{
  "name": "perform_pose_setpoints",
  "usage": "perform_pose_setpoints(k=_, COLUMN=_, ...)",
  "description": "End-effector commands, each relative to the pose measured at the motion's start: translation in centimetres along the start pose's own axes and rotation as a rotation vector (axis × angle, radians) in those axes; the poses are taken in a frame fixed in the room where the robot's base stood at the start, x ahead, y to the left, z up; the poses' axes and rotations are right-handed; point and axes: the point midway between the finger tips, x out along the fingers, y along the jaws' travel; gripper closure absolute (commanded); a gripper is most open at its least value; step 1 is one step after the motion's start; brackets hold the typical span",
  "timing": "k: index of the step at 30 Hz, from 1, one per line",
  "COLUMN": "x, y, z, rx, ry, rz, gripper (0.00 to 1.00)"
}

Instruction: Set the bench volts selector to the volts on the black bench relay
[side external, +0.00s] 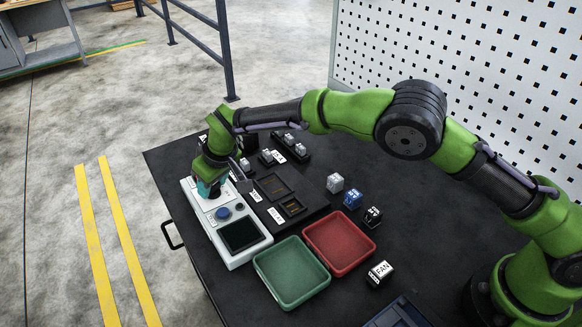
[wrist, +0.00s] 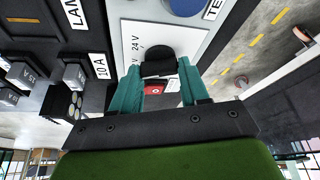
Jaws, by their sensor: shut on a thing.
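The bench volts selector is a black knob (wrist: 157,52) on the white bench unit (wrist: 190,44), with a "24 V" mark beside it in the wrist view. My gripper (wrist: 161,82) has its teal fingers closed around the knob. In the side view my gripper (side external: 208,188) is down at the far end of the white bench unit (side external: 262,249) and hides the selector. A black relay (side external: 373,216) with white marks stands on the table, right of the blue one; its print is too small to read. The knob's exact pointing direction is unclear.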

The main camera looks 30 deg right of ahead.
Motion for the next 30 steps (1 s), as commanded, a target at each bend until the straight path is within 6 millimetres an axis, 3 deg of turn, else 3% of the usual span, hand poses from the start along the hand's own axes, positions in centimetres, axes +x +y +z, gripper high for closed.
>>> perform_pose_setpoints(k=18, x=-0.04, y=-0.3, z=0.03, rx=0.521, ry=0.001, rz=0.218, gripper=0.86)
perform_pose_setpoints(k=30, x=-0.05, y=-0.36, z=0.02, rx=0.756, ry=0.0, rz=0.314, gripper=0.86)
